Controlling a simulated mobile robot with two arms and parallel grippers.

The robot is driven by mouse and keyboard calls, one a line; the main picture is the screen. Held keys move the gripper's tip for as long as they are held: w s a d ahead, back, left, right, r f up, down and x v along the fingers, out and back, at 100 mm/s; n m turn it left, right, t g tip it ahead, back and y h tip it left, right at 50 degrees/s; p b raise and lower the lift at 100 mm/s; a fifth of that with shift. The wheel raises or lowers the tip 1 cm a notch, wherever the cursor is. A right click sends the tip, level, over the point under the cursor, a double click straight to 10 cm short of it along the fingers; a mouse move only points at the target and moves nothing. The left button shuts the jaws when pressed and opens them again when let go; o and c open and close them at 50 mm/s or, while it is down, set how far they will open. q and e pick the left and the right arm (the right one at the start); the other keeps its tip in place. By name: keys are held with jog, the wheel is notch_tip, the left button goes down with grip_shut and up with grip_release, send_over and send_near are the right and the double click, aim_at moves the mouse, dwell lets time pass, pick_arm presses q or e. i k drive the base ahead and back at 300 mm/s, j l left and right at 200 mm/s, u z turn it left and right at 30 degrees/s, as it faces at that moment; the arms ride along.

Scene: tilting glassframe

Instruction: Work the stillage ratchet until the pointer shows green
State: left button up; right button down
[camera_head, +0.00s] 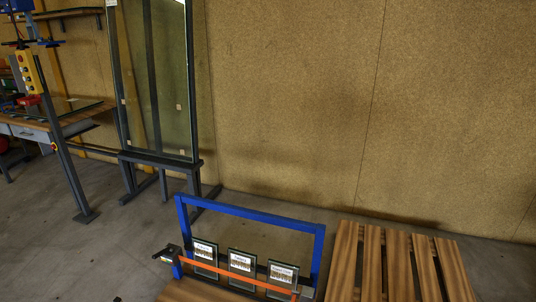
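A blue stillage frame (250,213) stands on the floor at the bottom centre. Several small framed glass panes with white labels lean in it, among them a middle pane (241,262). An orange strap (225,273) runs across the front of the panes, sloping down to the right. A dark grey ratchet-like fitting (168,255) sits at the strap's left end, by the frame's left post. I cannot make out a pointer or a green mark. The lower part of the stillage is cut off by the picture's bottom edge. Neither of my grippers is in view.
A wooden slatted pallet (398,262) lies to the right of the stillage. A tall glass pane in a dark stand (158,158) is behind it on the left. A workbench (75,118) and a post with a yellow control box (30,72) stand further left. Floor at left is clear.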

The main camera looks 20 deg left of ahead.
aim_at(166, 249)
jog(key=u, duration=1.4)
jog(key=i+z, duration=0.1)
jog(key=z, duration=0.4)
jog(key=i+j+z, duration=0.5)
jog(key=j, duration=0.25)
jog(key=i+j+z, duration=0.2)
jog(key=j, duration=0.2)
jog(key=i+j, duration=0.1)
jog(key=j, duration=0.2)
jog(key=i+j, duration=0.1)
jog(key=j, duration=0.15)
